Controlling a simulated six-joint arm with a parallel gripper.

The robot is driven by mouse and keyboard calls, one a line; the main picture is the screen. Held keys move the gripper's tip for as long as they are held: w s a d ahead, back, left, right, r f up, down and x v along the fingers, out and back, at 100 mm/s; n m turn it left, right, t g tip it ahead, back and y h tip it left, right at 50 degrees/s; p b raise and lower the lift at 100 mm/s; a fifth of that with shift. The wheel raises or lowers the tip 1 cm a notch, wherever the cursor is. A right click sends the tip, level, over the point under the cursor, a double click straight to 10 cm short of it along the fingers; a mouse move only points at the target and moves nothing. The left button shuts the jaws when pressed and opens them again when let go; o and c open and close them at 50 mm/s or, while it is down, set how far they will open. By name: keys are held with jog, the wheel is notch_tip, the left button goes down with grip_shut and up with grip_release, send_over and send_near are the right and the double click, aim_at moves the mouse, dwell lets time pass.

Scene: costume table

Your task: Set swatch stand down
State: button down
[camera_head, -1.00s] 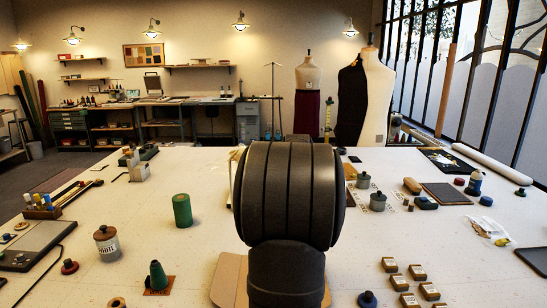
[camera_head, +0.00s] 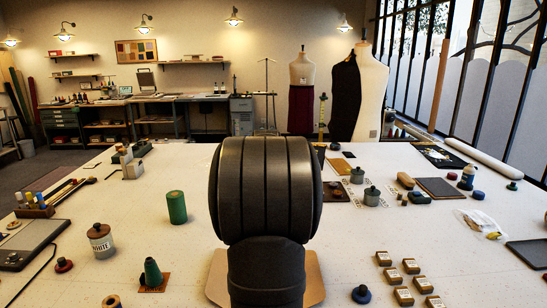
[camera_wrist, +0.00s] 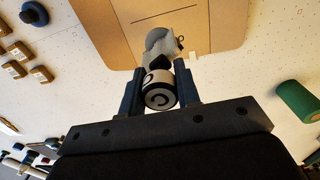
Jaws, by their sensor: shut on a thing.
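My gripper (camera_wrist: 160,82) is in the wrist view, its two dark fingers shut on a pale grey piece with a round, dark-ringed end (camera_wrist: 160,98). I take this piece to be the swatch stand. Its paler grey part (camera_wrist: 159,45) reaches past the fingertips over a tan board (camera_wrist: 115,20). Whether it touches the board or hangs above it, I cannot tell. In the head view my arm hides the gripper and the held piece; the board (camera_head: 218,284) shows at both sides of the arm.
Several small labelled boxes (camera_head: 389,275) and a blue knob (camera_head: 361,294) lie to the right. White tabletop is bare between them.

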jog(key=s+d+r+m, duration=0.1)
jog(key=s+d+m, duration=0.25)
jog(key=d, duration=1.25)
jog(key=s+d+r+m, duration=0.15)
jog(key=s+d, duration=0.35)
jog(key=d, duration=1.1)
jog(key=w+a+f, duration=0.6)
jog(key=w+f, duration=0.3)
jog(key=f, duration=0.2)
jog(key=shift+w+f, duration=0.25)
jog(key=shift+w, duration=0.05)
jog(key=shift+f, duration=0.2)
jog(key=c, duration=1.1)
grip_release()
jog(key=shift+o, duration=0.2)
